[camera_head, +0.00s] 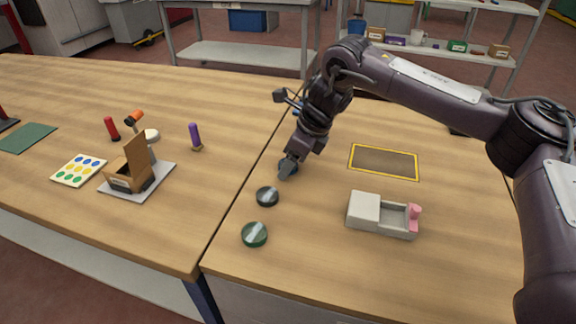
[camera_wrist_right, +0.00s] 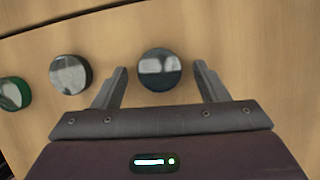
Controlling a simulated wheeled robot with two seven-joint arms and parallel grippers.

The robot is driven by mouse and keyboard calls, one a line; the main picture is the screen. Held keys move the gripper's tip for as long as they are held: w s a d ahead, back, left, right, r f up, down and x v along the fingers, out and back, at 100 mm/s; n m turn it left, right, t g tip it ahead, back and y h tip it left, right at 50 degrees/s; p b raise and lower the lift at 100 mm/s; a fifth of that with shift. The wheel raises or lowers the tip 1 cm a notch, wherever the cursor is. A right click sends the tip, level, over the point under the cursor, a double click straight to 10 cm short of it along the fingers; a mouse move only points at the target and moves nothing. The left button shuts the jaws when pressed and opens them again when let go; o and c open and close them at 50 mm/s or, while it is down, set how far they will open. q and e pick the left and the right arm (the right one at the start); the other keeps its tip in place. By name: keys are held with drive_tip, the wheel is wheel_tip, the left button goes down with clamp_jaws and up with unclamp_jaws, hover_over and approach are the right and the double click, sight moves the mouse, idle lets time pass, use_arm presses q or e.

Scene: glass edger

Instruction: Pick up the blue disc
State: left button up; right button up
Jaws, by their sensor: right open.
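The blue disc (camera_wrist_right: 159,70) lies on the table and shows between the two open fingers of my right gripper (camera_wrist_right: 160,68) in the right wrist view, with gaps on both sides. In the head view my right gripper (camera_head: 288,166) hangs over the blue disc (camera_head: 294,170) and hides most of it. A black disc (camera_head: 267,196) and a green disc (camera_head: 254,234) lie nearer on the table; they also show at the left of the wrist view, the black one (camera_wrist_right: 70,74) beside the blue, the green one (camera_wrist_right: 14,94) at the edge. My left gripper is not in view.
A yellow-bordered brown mat (camera_head: 384,162) and a grey machine with a pink knob (camera_head: 383,214) sit to the right. The left table holds a cardboard box (camera_head: 130,172), a dotted card (camera_head: 79,170) and a purple-handled tool (camera_head: 195,136). A seam separates the tables.

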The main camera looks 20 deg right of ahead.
drive_tip(key=c, duration=1)
drive_tip(key=shift+c, duration=0.4)
drive_tip(key=shift+r, duration=0.2)
